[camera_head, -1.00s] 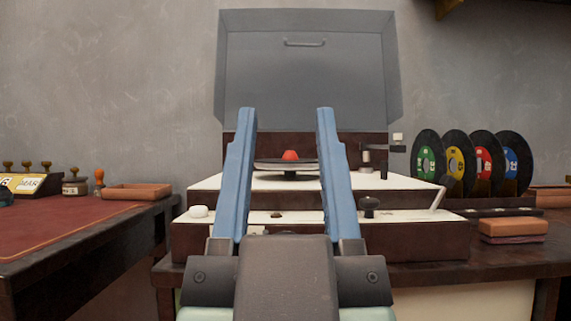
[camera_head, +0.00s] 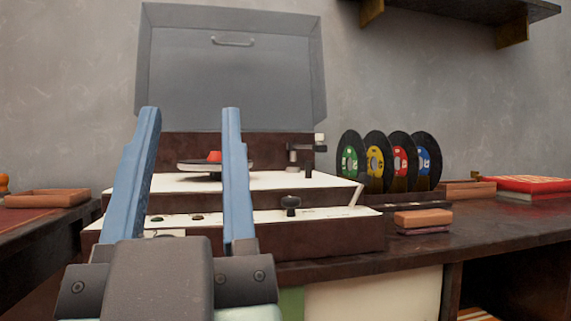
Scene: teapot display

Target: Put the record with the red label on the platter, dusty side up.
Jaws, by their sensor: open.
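The record with the red label (camera_head: 400,160) stands upright in a rack (camera_head: 408,207) right of the record player, between the yellow-label record (camera_head: 375,161) and the blue-label record (camera_head: 424,160). Which side of it is dusty I cannot tell. The platter (camera_head: 195,167) sits on the white deck of the record player (camera_head: 290,181), with a red piece (camera_head: 214,156) at its centre; my right finger partly covers it. My gripper (camera_head: 190,112) is open and empty in front of the player, left of the records.
A green-label record (camera_head: 350,162) stands leftmost in the rack. A brown block (camera_head: 423,218) lies in front of the rack. The raised lid (camera_head: 232,75) stands behind the player. A shelf (camera_head: 455,14) hangs above right. Bare tabletop (camera_head: 490,225) lies to the right.

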